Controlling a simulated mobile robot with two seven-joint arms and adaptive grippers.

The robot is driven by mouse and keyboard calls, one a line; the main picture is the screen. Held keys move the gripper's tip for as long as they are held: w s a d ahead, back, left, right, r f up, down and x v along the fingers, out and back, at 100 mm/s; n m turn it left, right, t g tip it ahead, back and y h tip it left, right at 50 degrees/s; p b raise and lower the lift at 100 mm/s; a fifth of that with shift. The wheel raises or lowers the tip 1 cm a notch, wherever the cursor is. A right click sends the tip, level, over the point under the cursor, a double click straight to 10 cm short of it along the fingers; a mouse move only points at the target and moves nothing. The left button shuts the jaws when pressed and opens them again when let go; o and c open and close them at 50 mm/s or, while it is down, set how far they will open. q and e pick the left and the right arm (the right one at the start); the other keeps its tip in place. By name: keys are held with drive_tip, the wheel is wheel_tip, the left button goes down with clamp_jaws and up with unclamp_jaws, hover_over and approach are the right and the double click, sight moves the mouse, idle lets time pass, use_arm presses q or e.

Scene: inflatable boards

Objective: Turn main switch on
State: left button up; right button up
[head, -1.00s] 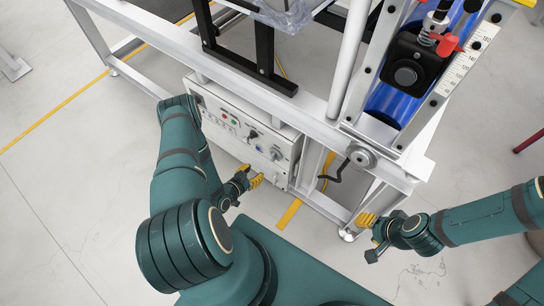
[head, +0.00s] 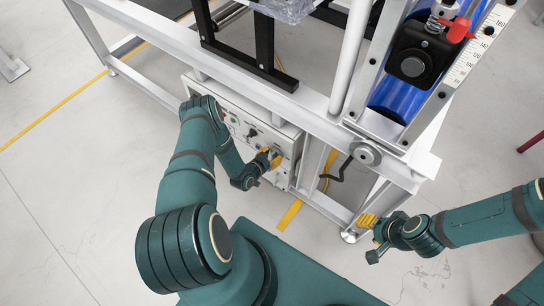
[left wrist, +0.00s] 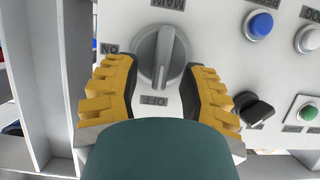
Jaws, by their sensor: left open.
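The main switch (left wrist: 160,57) is a grey round rotary knob with a raised grip bar, on a light panel. In the left wrist view its bar stands upright in the picture, in line with the OFF label (left wrist: 155,100); the ON label (left wrist: 109,48) is at its left. My left gripper (left wrist: 158,68) is open, with one yellow-and-black finger on each side of the knob's lower part. Contact cannot be told. In the head view the left gripper (head: 268,158) is at the panel's right part and partly hides the switch. My right gripper (head: 368,220) is near the frame's right foot, apart from the panel.
The control box (head: 287,131) sits under a white machine frame (head: 255,86). Near the switch are a black selector (left wrist: 254,111), a green button (left wrist: 307,112) and a blue button (left wrist: 260,23). A frame post (left wrist: 48,80) stands left of the panel in the wrist view.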

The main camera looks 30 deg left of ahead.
use_arm(q)
drive_tip(key=shift+w, duration=0.1)
clamp_jaws()
drive_tip(key=shift+d+m, duration=0.1)
drive_tip(key=shift+m, duration=0.2)
drive_tip(key=shift+d+m+y+p, duration=0.25)
drive_tip(key=shift+m+y+p, duration=0.1)
drive_tip(key=shift+m+y, duration=0.55)
drive_tip(key=m, duration=0.1)
drive_tip(key=m+y, duration=0.2)
drive_tip(key=m, duration=0.1)
drive_tip(key=shift+d+f+t, duration=0.3)
drive_tip(key=shift+d+t, duration=0.05)
drive_tip(key=shift+t, duration=0.05)
drive_tip(key=m, duration=0.1)
drive_tip(key=m+t+y, duration=0.1)
drive_tip(key=m+y, duration=0.1)
drive_tip(key=m, duration=0.1)
drive_tip(key=shift+d+f+b, duration=0.2)
drive_tip(key=shift+f+b, duration=0.1)
drive_tip(key=shift+b, duration=0.05)
drive_tip(key=shift+f+m+t+y, duration=0.2)
drive_tip(key=shift+m+t, duration=0.25)
drive_tip(key=shift+m, duration=0.35)
drive_tip(key=shift+f+m+t+y, duration=0.1)
drive_tip(key=shift+m+t+y, duration=0.1)
drive_tip(key=shift+m+t, duration=0.45)
drive_tip(key=shift+m, duration=0.25)
drive_tip(key=shift+a, duration=0.1)
